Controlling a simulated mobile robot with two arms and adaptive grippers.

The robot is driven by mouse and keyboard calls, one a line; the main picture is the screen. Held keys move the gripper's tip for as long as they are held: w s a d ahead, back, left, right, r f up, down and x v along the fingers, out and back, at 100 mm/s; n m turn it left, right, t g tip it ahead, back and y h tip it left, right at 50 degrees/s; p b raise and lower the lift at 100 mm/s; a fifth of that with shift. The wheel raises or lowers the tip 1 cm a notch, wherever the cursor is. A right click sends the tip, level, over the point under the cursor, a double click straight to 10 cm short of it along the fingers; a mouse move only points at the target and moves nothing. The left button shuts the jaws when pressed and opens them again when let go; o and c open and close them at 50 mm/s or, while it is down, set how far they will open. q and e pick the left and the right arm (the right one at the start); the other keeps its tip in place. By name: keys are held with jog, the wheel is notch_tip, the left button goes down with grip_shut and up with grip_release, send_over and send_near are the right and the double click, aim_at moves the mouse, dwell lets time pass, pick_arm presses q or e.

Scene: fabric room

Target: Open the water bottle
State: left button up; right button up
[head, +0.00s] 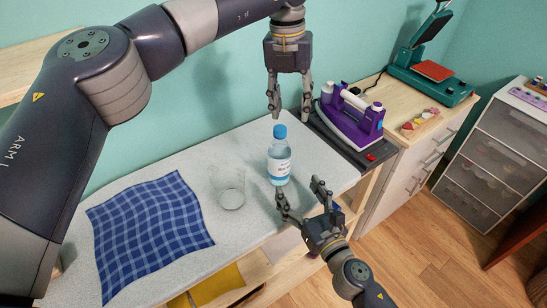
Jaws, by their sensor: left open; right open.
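The water bottle (279,163) is clear with a pale label and a blue cap (280,131). It stands upright on the light work surface (130,174), and the cap is on. My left gripper (288,112) is open, pointing down just above and behind the cap, with nothing between its fingers. My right gripper (299,189) is open and empty, in front of the bottle near its base at the surface's front edge. Whether a right fingertip touches the bottle cannot be told.
A clear drinking glass (230,190) stands left of the bottle. A blue checked cloth (148,232) lies flat farther left. A purple iron (350,117) sits on a dark pad at the right. A green heat press (430,80) stands on the wooden cabinet beyond.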

aim_at(278, 163)
pick_arm(q)
jog(key=shift+w+a+r+y, duration=0.25)
jog(key=shift+a+r+y, duration=0.25)
jog(key=shift+a+r, duration=0.6)
pick_arm(e)
jog(key=shift+w+a+n, duration=0.1)
jog(key=shift+a+n, duration=0.25)
jog(key=shift+n, duration=0.15)
pick_arm(q)
jog(key=shift+f, duration=0.15)
pick_arm(e)
jog(key=x, duration=1)
jog(key=shift+w+a, duration=0.2)
jog(key=shift+a, duration=0.05)
jog(key=shift+c, duration=0.3)
